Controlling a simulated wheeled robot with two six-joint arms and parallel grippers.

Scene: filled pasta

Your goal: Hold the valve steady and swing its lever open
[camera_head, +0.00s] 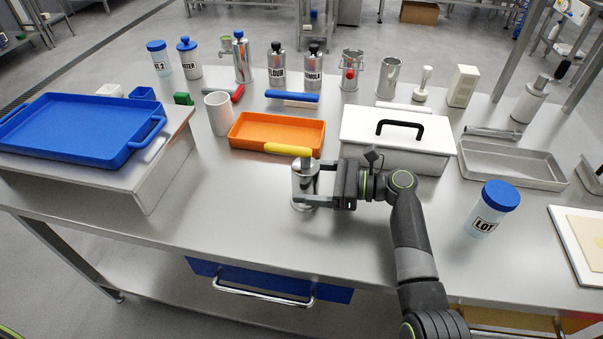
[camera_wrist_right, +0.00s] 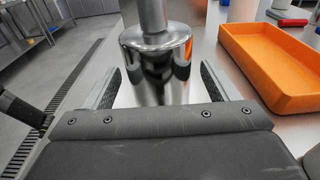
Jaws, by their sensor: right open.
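The valve (camera_head: 299,190) is a shiny metal cylinder standing on the steel table, with a yellow lever (camera_head: 287,149) at its top. The lever points to the left in the head view. My right gripper (camera_head: 312,184) is open, with its fingers reaching in from the right around the valve body. In the right wrist view, the metal body (camera_wrist_right: 157,75) stands upright between the two fingers (camera_wrist_right: 160,88), with a gap on each side. The lever is out of that view. My left gripper is not in view.
An orange tray (camera_head: 236,140) lies just behind the valve, and a white lidded box (camera_head: 355,148) is behind right. A blue tray (camera_head: 80,128) rests on a raised steel stand at left. A blue-capped jar (camera_head: 484,222) stands at right. The table in front is clear.

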